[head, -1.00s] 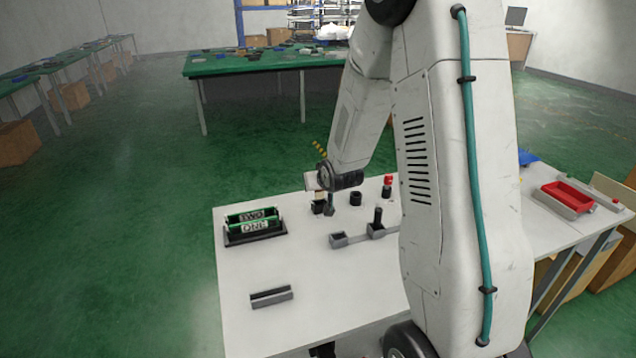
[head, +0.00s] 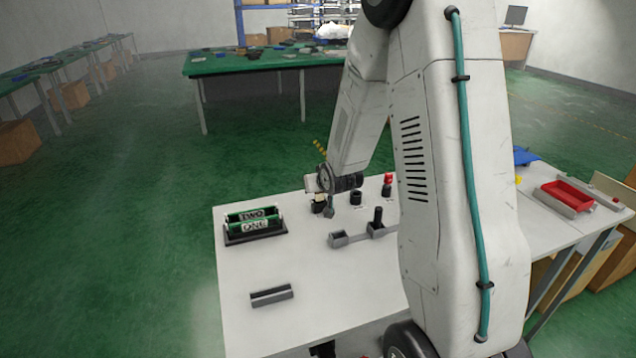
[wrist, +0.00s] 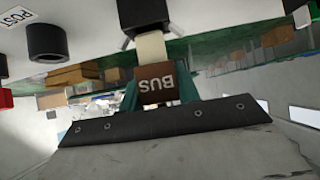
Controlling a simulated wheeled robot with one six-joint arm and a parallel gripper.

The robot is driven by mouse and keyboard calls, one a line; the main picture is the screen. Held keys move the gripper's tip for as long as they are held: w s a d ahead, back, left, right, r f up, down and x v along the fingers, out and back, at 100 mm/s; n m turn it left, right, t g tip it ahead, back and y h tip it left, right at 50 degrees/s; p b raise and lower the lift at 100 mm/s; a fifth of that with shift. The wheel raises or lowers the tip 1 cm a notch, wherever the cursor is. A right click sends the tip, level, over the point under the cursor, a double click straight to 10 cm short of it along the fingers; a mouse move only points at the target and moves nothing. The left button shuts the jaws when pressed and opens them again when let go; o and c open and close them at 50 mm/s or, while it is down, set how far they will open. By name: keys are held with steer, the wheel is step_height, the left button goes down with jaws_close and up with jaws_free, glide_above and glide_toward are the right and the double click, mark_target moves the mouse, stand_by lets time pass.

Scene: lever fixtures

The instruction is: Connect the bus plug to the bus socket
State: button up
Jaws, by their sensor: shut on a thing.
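The bus plug (wrist: 155,72) is a brown block with BUS printed on it, upside down in the wrist view. A cream prong (wrist: 151,46) extends from it to a black housing (wrist: 143,15) on the white panel, which looks like the bus socket. The prong's end meets the housing there; I cannot tell how deep it sits. My gripper (wrist: 157,92) is shut on the plug, with teal fingers partly showing on both sides. In the head view, my gripper (head: 329,206) is small at the table's far side, beside the black socket (head: 317,208); the plug is mostly hidden.
A black round fixture (head: 355,197) and a red-topped one (head: 387,185) stand right of my gripper. A grey lever fixture (head: 360,234) is nearer. A rack with green ONE and TWO pieces (head: 253,222) is left. A grey slotted block (head: 271,295) lies in front, with bare table around.

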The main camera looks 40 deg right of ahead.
mark_target(318, 193)
steer(key=shift+f, duration=1.6)
steer(key=o, duration=1.1)
steer(key=shift+c, duration=0.2)
steer(key=v, duration=0.7)
steer(key=shift+s+r, duration=0.25)
steer(key=shift+s, duration=0.05)
